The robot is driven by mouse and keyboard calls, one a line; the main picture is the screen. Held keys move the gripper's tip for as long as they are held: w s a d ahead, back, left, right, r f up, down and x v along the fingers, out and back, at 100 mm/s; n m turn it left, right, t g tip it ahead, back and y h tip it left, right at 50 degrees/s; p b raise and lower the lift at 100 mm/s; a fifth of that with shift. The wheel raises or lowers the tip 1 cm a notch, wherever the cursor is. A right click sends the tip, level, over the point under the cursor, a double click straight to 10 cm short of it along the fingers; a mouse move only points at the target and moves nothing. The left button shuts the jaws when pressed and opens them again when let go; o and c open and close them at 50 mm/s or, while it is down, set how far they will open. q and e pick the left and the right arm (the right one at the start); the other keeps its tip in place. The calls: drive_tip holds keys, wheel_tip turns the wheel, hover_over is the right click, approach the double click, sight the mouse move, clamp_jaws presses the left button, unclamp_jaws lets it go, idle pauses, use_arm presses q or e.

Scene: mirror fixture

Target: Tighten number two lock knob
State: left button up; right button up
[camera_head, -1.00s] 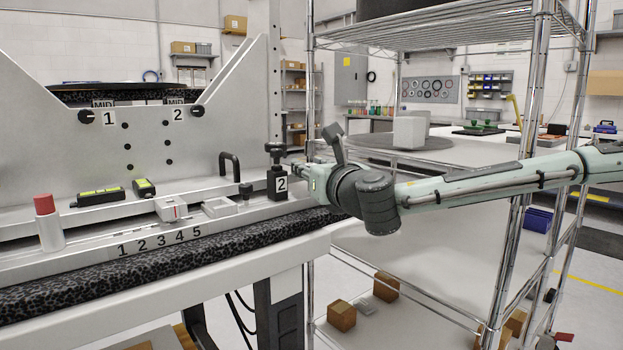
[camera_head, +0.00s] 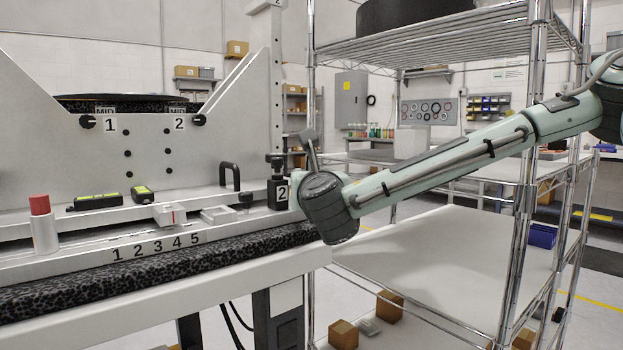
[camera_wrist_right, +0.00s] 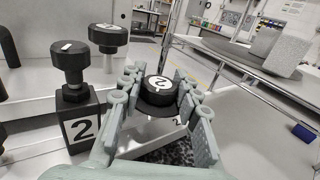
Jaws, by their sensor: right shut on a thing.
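A black round lock knob with a white disc marked 2 (camera_wrist_right: 158,83) sits between the fingers of my right gripper (camera_wrist_right: 156,88) in the right wrist view. The gripper is shut on the knob's sides. In the head view my right wrist hides the fingers and this knob, just right of a black block labelled 2 (camera_head: 278,193) at the fixture's right end. The same block shows left of the fingers in the right wrist view (camera_wrist_right: 80,128), with a black knob (camera_wrist_right: 71,65) on top. My left gripper is not in view.
Another black knob (camera_wrist_right: 108,38) stands behind the block. On the fixture are a black handle (camera_head: 230,175), a white slider (camera_head: 170,213) and a red-capped bottle (camera_head: 42,224). A wire shelf rack (camera_head: 445,35) stands close around my right arm.

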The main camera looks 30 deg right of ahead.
drive_tip(key=o, duration=1.2)
drive_tip(key=shift+s+d, duration=0.1)
drive_tip(key=shift+s+a, duration=0.1)
drive_tip(key=shift+a, duration=0.15)
drive_tip(key=v, duration=0.6)
drive_tip(key=shift+s+a, duration=0.15)
drive_tip(key=shift+s, duration=0.15)
drive_tip(key=shift+s+a, duration=0.1)
drive_tip(key=shift+s, duration=0.4)
